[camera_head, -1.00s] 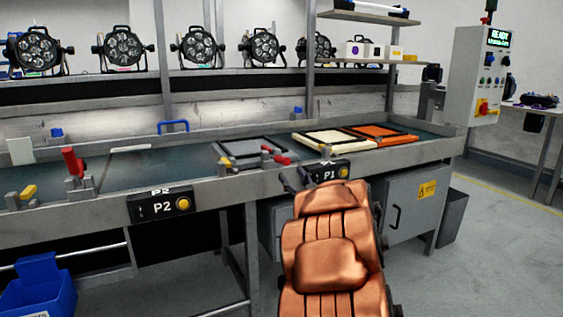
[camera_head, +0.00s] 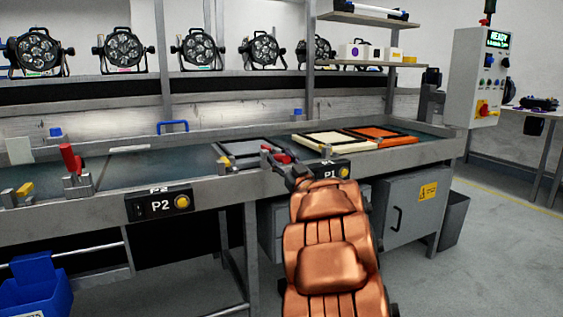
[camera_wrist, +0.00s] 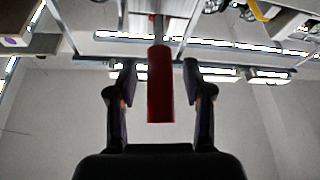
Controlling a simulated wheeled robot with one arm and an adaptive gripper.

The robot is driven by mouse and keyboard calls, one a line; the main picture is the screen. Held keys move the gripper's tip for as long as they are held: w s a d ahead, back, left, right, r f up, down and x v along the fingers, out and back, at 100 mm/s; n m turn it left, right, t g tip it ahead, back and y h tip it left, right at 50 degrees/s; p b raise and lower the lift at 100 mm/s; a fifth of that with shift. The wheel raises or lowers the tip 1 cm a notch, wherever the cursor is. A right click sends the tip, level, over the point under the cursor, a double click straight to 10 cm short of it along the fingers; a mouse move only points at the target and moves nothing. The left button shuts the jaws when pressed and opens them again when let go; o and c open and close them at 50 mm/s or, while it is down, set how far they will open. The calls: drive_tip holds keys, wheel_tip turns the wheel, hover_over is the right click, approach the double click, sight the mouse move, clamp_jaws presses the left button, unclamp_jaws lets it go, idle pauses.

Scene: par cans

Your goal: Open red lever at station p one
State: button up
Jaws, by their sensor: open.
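The red lever at station P1 shows in the head view (camera_head: 284,158), partly hidden by my gripper and arm. In the wrist view the red lever handle (camera_wrist: 160,85) stands between the two dark fingers of my gripper (camera_wrist: 158,95), with gaps on both sides. My gripper also shows in the head view (camera_head: 285,170) at the P1 station and is open. The P1 sign (camera_head: 328,172) with its yellow button sits on the bench front, just right of my gripper.
A second red lever (camera_head: 71,158) stands near the P2 sign (camera_head: 158,206). A grey frame (camera_head: 245,152), a cream frame (camera_head: 330,140) and an orange frame (camera_head: 382,134) lie on the bench. A control box (camera_head: 480,75) stands at right. A blue bin (camera_head: 38,285) is lower left.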

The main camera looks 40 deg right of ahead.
drive_tip(key=shift+c, duration=0.2)
clamp_jaws()
idle(0.3)
idle(0.3)
